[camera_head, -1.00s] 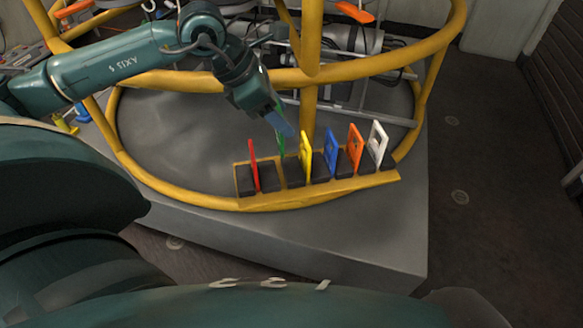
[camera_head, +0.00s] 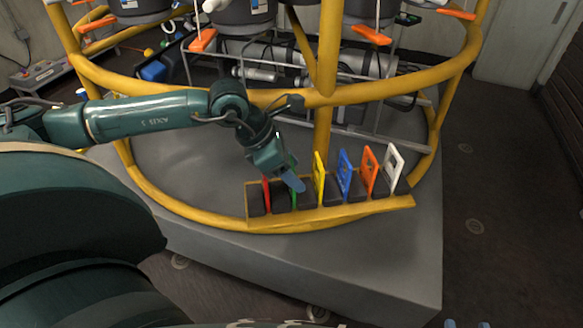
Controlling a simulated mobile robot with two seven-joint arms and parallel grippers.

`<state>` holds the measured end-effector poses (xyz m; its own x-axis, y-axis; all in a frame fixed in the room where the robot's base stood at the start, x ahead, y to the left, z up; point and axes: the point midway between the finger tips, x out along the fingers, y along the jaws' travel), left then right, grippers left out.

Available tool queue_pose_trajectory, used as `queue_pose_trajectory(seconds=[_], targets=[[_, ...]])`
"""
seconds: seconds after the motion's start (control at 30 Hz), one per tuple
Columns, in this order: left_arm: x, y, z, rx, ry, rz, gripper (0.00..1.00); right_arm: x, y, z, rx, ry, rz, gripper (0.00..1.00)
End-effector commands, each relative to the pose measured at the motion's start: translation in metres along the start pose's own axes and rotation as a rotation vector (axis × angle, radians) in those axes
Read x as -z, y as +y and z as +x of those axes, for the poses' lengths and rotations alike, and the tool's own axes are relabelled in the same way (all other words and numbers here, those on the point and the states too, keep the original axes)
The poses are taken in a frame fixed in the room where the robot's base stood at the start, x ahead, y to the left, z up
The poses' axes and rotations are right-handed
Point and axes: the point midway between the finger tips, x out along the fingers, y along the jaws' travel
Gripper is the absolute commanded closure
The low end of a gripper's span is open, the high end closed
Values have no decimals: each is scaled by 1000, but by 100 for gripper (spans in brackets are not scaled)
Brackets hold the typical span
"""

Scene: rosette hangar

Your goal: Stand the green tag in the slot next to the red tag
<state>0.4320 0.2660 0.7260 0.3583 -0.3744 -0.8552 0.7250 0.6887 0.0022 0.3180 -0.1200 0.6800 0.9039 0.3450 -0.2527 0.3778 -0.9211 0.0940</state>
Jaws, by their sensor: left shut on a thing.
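The green tag (camera_head: 294,199) is mostly hidden behind my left gripper (camera_head: 291,180), whose blue-grey fingers are shut on it. It stands roughly upright between the red tag (camera_head: 266,194) and the yellow tag (camera_head: 319,180), just right of the red one. Its lower part is down among the dark blocks of the yellow rack (camera_head: 318,217); I cannot tell how deep it sits. The red tag is upright at the rack's left end, partly covered by my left gripper. Two blue-grey fingertips of my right gripper (camera_head: 467,323) show apart at the bottom edge.
Blue (camera_head: 345,175), orange (camera_head: 370,171) and white (camera_head: 393,168) tags stand further right in the rack. A yellow tube frame (camera_head: 325,110) rises close behind the rack, beside my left gripper. The grey platform (camera_head: 390,255) in front is clear.

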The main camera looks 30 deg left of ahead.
Motion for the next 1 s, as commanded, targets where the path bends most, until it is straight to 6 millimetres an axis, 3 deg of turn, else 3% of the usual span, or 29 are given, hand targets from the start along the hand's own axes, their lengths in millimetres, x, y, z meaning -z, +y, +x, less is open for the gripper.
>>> queue_pose_trajectory(seconds=[0.3, 0.63, 1.0], targets=[[0, 0, 1, 1, 0, 0, 22, 1, 0, 1, 0, 17, -3, 64], [-2, 0, -6, -1, 1, 0, 22, 1, -2, -1, 7, -12, 3, 64], [-1, 1, -81, -5, 3, 0, 22, 3, -1, -5, 19, -78, 23, 64]])
